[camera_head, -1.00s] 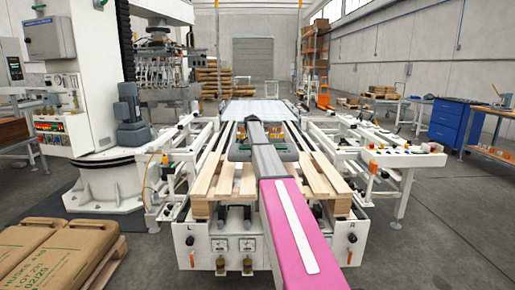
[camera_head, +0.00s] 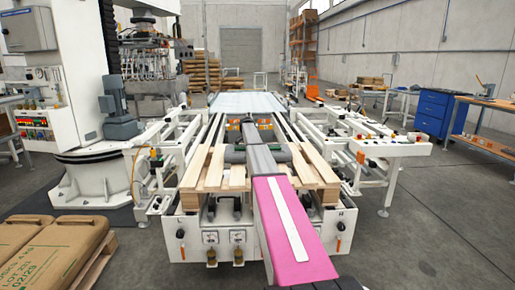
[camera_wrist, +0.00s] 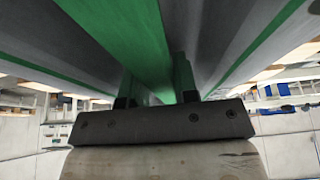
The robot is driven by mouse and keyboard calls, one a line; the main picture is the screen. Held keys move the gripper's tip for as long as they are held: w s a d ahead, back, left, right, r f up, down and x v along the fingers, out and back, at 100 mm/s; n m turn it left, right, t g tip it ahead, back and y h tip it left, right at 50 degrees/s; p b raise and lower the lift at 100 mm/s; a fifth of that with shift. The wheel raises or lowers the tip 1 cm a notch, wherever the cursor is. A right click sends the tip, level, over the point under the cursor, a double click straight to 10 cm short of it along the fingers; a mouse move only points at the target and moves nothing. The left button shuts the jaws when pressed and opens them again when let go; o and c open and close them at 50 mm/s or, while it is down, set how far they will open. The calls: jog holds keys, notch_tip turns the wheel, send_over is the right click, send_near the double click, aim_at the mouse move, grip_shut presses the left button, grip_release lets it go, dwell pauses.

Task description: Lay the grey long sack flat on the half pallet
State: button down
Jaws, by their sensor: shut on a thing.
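The grey long sack (camera_head: 236,154) lies across the far part of the half pallet in the head view, partly hidden behind my arm. I cannot tell whether it touches the boards. The half pallet (camera_head: 212,168) has pale wooden boards and rests on the white machine frame. In the wrist view the sack (camera_wrist: 205,35) fills the top, grey with green bands. My gripper (camera_wrist: 155,85) is shut on the sack, its dark fingers rising into a green part. The fingertips are hidden in the head view.
A white machine frame (camera_head: 180,248) carries the pallet, with side rails (camera_head: 355,150) close on both sides. Brown sacks (camera_head: 45,250) stand on a pallet at the lower left. The floor at right (camera_head: 430,220) is clear.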

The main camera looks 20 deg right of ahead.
jog(key=shift+r, duration=0.1)
jog(key=c, duration=0.9)
grip_release()
jog(key=v, duration=1.2)
